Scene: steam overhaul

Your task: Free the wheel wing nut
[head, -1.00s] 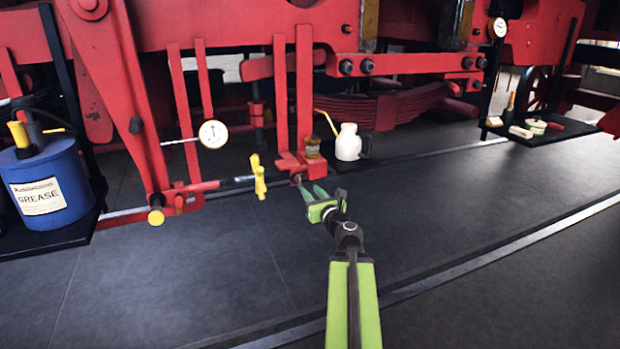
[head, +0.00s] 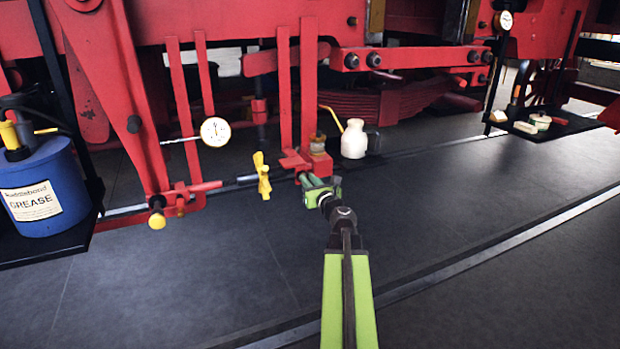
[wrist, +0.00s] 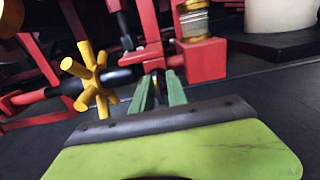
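The yellow wing nut (head: 262,176) has several stubby spokes. It sits on a dark horizontal rod beside the red linkage, left of my gripper. It also shows in the wrist view (wrist: 91,77), left of the fingers. My gripper (head: 311,182) is low in front of the small red bracket (head: 296,162), right of the wing nut and apart from it. In the wrist view the two green fingers (wrist: 160,91) stand apart with a gap between them. They point toward the red bracket, and I see nothing held.
A dial gauge (head: 215,132) stands left of the wing nut. A white oil can (head: 354,139) and a small jar (head: 318,142) are behind my gripper. A blue grease tub (head: 42,190) is at far left. The dark floor in front is clear.

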